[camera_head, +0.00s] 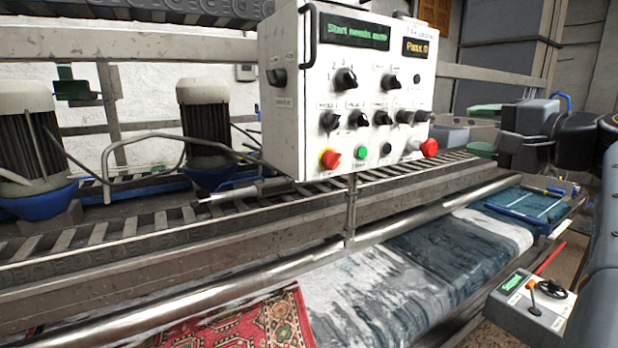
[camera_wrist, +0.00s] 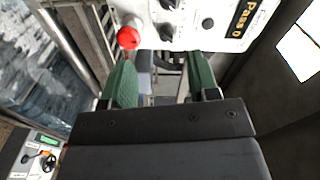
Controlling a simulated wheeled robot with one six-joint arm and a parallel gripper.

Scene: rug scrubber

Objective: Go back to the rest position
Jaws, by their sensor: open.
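My gripper (camera_head: 482,128) is at the right in the head view, in front of the machine and to the right of the white control box (camera_head: 300,100). Its two green fingers are spread apart with nothing between them. The wrist view shows the open gripper (camera_wrist: 161,78) with part of the control box (camera_wrist: 215,22) just beyond the fingertips. A red knob (camera_wrist: 127,38) on the box's edge shows close to one finger there. The fingers look apart from the box, but the exact gap is hard to judge.
The box's displays read "Start needs auto" and "Pass 0"; below are black knobs, a red button (camera_head: 330,159) and a green one. Rugs (camera_head: 400,262) lie under the long metal roller. A small control unit (camera_head: 530,303) with a lever sits at lower right.

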